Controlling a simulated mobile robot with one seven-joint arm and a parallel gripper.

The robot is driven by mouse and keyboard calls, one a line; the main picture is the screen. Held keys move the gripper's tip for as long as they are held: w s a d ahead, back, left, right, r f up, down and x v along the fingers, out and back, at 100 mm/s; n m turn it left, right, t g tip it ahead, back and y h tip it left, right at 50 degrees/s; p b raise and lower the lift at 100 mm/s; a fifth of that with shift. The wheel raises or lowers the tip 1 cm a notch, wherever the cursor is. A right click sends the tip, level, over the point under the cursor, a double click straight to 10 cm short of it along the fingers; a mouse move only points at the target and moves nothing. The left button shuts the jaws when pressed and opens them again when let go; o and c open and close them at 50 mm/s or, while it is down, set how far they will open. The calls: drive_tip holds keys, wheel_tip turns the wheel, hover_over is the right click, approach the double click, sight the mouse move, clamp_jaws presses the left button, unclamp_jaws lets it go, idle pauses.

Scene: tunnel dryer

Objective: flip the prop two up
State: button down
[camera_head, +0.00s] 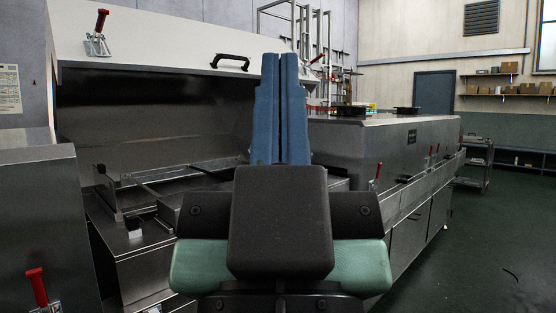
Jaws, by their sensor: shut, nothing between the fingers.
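My gripper (280,60) is in the middle of the picture. Its two blue fingers point up and lie side by side, shut with nothing between them. They overlap the right end of the raised pale hood (180,35) of the dryer in the picture, and I cannot tell whether they touch it. I cannot make out for certain which part is prop two. A thin metal bar (150,178) lies low in the open bay under the hood. My gripper and wrist hide part of the bay's right side.
The hood carries a black handle (230,62) and a red-handled clamp (98,38). Another red-handled clamp (38,288) is at the lower left. The closed dryer section (385,150) stands to the right, with several red handles along its side. Green floor (480,250) is mostly clear at the right.

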wheel_tip(320, 180, up, 29)
drive_tip(key=p, duration=2.7)
drive_tip(key=shift+p, duration=0.3)
drive_tip(key=shift+r, duration=0.1)
drive_tip(key=shift+w, duration=0.1)
